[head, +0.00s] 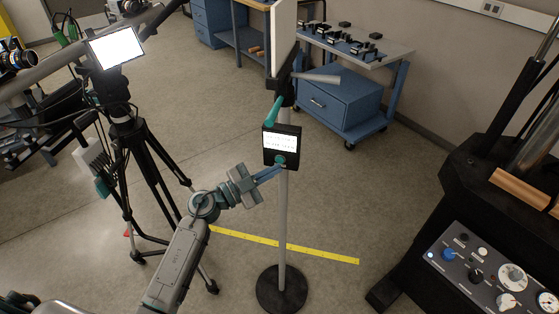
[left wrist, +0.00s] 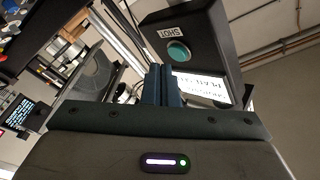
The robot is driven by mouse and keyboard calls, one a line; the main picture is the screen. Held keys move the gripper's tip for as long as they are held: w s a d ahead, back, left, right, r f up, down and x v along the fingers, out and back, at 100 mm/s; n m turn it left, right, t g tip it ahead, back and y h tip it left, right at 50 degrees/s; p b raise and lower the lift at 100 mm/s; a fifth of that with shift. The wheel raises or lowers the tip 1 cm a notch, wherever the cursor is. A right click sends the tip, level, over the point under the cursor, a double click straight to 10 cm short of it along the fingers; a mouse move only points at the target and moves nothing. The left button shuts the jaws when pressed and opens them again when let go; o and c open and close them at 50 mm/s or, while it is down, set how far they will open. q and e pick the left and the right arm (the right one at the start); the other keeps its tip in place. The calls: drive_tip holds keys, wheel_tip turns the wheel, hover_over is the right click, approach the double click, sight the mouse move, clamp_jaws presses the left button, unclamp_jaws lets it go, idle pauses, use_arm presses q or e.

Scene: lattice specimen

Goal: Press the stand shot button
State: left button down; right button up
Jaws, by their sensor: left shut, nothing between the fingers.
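The stand (head: 283,220) is a grey pole on a round black base (head: 282,290). A black box with a lit white screen (head: 280,143) is fixed to the pole. The teal shot button (head: 280,160) is low on the box's front. In the left wrist view the button (left wrist: 178,52) shows uncovered, beside a label reading SHOT. My left gripper (head: 281,168) is shut and empty, its tips close to the button in the head view. In the left wrist view the fingertips (left wrist: 162,68) are just beside the button. I cannot tell whether they touch the box. My right gripper is not in view.
A camera tripod (head: 127,135) stands left of the pole. A dark machine with a control panel (head: 490,275) is at the right. A blue cart (head: 345,95) is behind. A yellow floor strip (head: 330,256) crosses behind the base. Open floor lies around the stand.

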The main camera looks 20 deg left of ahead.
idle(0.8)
use_arm(q)
drive_tip(key=shift+w+p, duration=0.35)
drive_tip(key=shift+w, duration=0.1)
drive_tip(key=shift+w, duration=0.35)
idle(0.6)
drive_tip(key=shift+s+r+p, duration=0.1)
drive_tip(key=shift+s+p, duration=0.2)
drive_tip(key=shift+p, duration=0.25)
drive_tip(key=shift+s, duration=0.5)
drive_tip(key=shift+p, duration=0.3)
